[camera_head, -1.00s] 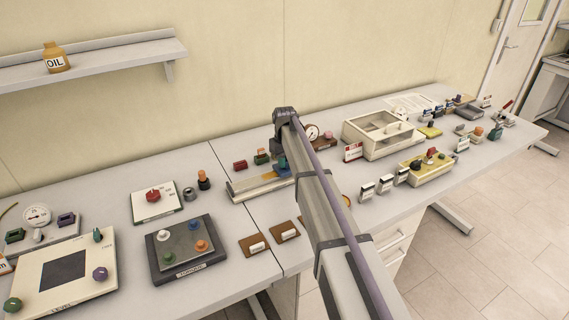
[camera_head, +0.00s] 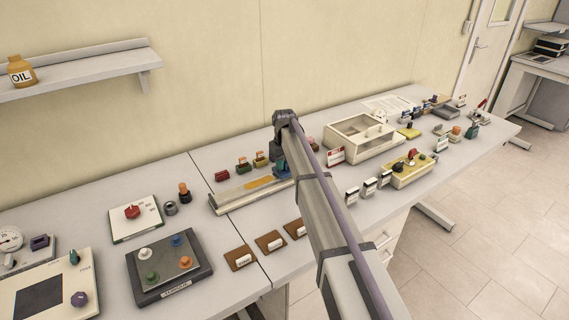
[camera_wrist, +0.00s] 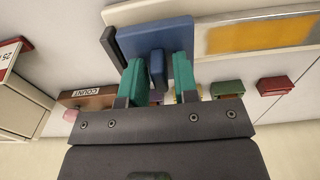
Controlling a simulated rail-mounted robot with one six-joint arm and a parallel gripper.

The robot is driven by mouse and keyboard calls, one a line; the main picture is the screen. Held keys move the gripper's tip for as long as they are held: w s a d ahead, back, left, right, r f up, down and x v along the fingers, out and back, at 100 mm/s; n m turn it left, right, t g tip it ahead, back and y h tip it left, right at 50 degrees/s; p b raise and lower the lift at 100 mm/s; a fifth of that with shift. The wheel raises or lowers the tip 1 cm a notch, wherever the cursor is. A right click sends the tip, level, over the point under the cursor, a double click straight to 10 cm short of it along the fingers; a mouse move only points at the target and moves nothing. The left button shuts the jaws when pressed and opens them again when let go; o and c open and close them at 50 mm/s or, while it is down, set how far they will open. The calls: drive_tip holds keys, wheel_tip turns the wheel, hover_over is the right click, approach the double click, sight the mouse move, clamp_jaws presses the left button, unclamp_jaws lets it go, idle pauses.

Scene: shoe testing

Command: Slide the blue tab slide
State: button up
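The blue tab slide (camera_wrist: 157,68) shows in the wrist view as an upright blue fin on a wider blue block. The block sits at the left end of its pale rail, with a yellow strip (camera_wrist: 256,36) to its right. My gripper (camera_wrist: 159,80) has its teal fingers on either side of the fin, with narrow gaps visible, so it looks open around it. My arm hides the rail's right end and most of my gripper.
Red (camera_head: 222,176) and green (camera_head: 242,163) buttons stand behind the rail. A cream compartment box (camera_head: 350,147) and a yellow control box (camera_head: 412,172) are to the right. A dark four-knob panel (camera_head: 168,268) is at left.

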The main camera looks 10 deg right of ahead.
drive_tip(key=shift+o, duration=0.9)
wheel_tip(320, 180, up, 11)
drive_tip(key=p, duration=1.1)
drive_tip(key=shift+f, duration=0.1)
drive_tip(key=s+d+f+m+b, duration=0.1)
drive_tip(key=s+f+m+b, duration=0.1)
drive_tip(key=s, duration=1.7)
drive_tip(key=s+d+f+m+b, duration=0.2)
drive_tip(key=s, duration=1.8)
drive_tip(key=shift+d+m, duration=0.3)
drive_tip(key=shift+m, duration=0.1)
